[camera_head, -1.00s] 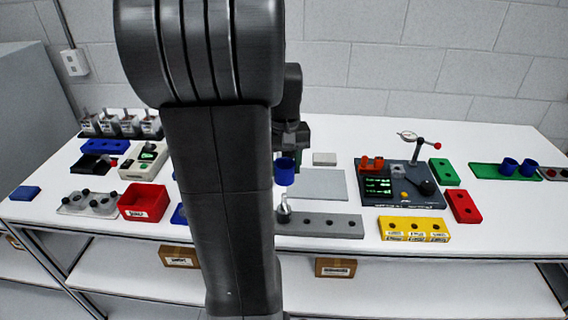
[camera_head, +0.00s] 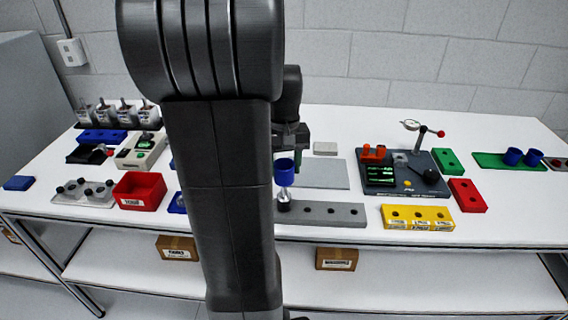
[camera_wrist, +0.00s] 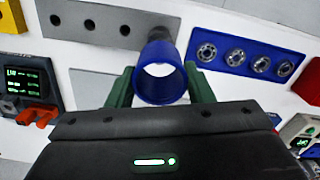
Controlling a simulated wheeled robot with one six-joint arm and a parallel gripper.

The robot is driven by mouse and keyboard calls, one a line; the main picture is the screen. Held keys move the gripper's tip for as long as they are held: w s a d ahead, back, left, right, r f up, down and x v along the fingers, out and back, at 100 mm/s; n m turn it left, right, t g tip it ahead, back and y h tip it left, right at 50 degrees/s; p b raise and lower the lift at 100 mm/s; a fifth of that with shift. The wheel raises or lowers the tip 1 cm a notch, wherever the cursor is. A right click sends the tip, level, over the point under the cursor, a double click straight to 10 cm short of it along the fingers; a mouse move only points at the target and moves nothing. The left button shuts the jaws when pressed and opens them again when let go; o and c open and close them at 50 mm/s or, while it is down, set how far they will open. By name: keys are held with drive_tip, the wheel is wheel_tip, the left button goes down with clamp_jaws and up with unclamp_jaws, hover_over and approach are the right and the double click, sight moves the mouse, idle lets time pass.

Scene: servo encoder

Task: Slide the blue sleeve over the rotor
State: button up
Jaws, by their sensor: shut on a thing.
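The blue sleeve (camera_head: 284,172) is a short open tube. It also shows in the wrist view (camera_wrist: 158,52), where I look through its bore. My gripper (camera_wrist: 160,87) is shut on it, with a green finger on each side. The silver rotor (camera_head: 284,197) stands upright at the left end of the grey block (camera_head: 325,213). The sleeve is directly above the rotor in the head view, with its lower rim close to the shaft tip. I cannot tell whether the tip is inside the sleeve. In the wrist view the rotor is mostly hidden behind the sleeve.
A grey mat (camera_head: 325,175) lies behind the block. To the right are a test fixture with a dial gauge (camera_head: 405,178), a yellow block (camera_head: 417,218) and a red block (camera_head: 467,196). A red bin (camera_head: 139,191) stands left. Two blue sleeves (camera_head: 513,156) sit on a green plate.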

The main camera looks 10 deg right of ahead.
sight(284, 189)
drive_tip(key=shift+f, duration=0.4)
drive_tip(key=shift+f, duration=0.1)
drive_tip(key=shift+f+b, duration=0.8)
drive_tip(key=shift+f, duration=0.15)
drive_tip(key=shift+f, duration=0.15)
drive_tip(key=shift+f+b, duration=0.55)
drive_tip(key=shift+f, duration=0.2)
drive_tip(key=shift+f, duration=0.1)
drive_tip(key=shift+f+b, duration=0.6)
drive_tip(key=shift+f, duration=0.3)
drive_tip(key=o, duration=1)
